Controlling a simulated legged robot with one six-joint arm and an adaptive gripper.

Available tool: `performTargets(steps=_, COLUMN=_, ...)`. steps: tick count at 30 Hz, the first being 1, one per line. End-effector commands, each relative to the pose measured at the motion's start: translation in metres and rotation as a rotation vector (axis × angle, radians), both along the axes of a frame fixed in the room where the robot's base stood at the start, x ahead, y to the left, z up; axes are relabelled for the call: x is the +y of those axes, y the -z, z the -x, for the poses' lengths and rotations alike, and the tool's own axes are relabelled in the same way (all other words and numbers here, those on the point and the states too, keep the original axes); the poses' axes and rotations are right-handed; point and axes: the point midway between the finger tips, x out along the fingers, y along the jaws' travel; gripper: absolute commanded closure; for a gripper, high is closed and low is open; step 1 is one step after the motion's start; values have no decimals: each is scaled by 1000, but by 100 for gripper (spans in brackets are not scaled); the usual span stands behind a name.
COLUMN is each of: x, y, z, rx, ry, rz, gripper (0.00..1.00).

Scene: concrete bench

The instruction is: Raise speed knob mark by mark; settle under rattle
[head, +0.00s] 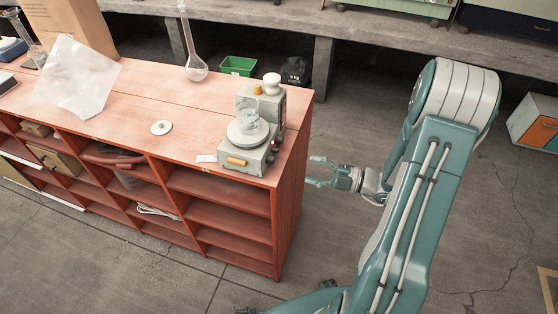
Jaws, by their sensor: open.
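A grey bench device (265,157) stands near the right end of the reddish wooden cabinet top. A round pale plate (240,138) on it carries a small clear glass beaker (249,122). A yellow part (237,161) is on its front face, and an orange-yellow knob and a white round cap (271,80) are on its rear block. Which part is the speed knob, and any marks around it, are too small to tell. My gripper (316,171) is open and empty, right of the cabinet's end and apart from the device, its fingers pointing left.
The reddish cabinet (130,92) has open shelves below. A white disc (161,127), a crumpled pale sheet (78,80) and a long-necked flask (195,68) are on top. A green bin (238,66) is behind. The floor right of the cabinet is clear around my gripper.

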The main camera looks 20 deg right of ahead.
Motion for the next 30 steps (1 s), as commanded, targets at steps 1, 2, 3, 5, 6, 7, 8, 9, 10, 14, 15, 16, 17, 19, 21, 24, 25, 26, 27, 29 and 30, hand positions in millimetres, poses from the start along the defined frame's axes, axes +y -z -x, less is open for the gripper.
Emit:
performTargets(steps=1, x=9, y=0, z=-4, rx=0, ry=-7, rz=0, gripper=31)
performTargets(steps=2, x=13, y=0, z=-8, rx=0, ry=-7, rz=0, gripper=31)
performTargets(steps=3, x=19, y=0, z=-12, rx=0, ry=-9, rz=1, gripper=31)
performTargets(steps=5, x=28, y=0, z=-18, rx=0, ry=-9, rz=1, gripper=31)
performTargets(steps=6, x=34, y=0, z=-22, rx=-1, ry=-8, rz=2, gripper=31)
performTargets(steps=7, x=38, y=0, z=-25, rx=-1, ry=-9, rz=2, gripper=31)
performTargets(steps=8, x=42, y=0, z=-29, rx=0, ry=-8, rz=3, gripper=31)
performTargets(steps=9, x=48, y=0, z=-33, rx=-2, ry=-9, rz=3, gripper=31)
performTargets(steps=10, x=52, y=0, z=-36, rx=-1, ry=-8, rz=3, gripper=31)
performTargets(steps=14, x=67, y=0, z=-47, rx=-3, ry=-8, rz=3, gripper=31)
performTargets(steps=15, x=70, y=0, z=-49, rx=-3, ry=-6, rz=3, gripper=31)
performTargets(steps=16, x=72, y=0, z=-50, rx=-2, ry=-7, rz=4, gripper=31)
performTargets(steps=17, x=73, y=0, z=-52, rx=-2, ry=-6, rz=4, gripper=31)
performTargets(steps=19, x=76, y=0, z=-54, rx=-2, ry=-5, rz=4, gripper=31)
performTargets(steps=21, x=77, y=0, z=-55, rx=-2, ry=-3, rz=4, gripper=31)
performTargets(steps=24, x=77, y=0, z=-55, rx=-2, ry=-3, rz=4, gripper=31)
performTargets(steps=25, x=77, y=0, z=-55, rx=-2, ry=-3, rz=4, gripper=31)
performTargets(steps=26, x=77, y=0, z=-55, rx=-2, ry=-3, rz=4, gripper=31)
performTargets(steps=27, x=77, y=0, z=-55, rx=-2, ry=-3, rz=4, gripper=31)
performTargets(steps=29, x=77, y=0, z=-55, rx=-2, ry=-3, rz=4, gripper=53)
performTargets(steps=30, x=77, y=0, z=-55, rx=-2, ry=-3, rz=4, gripper=71)
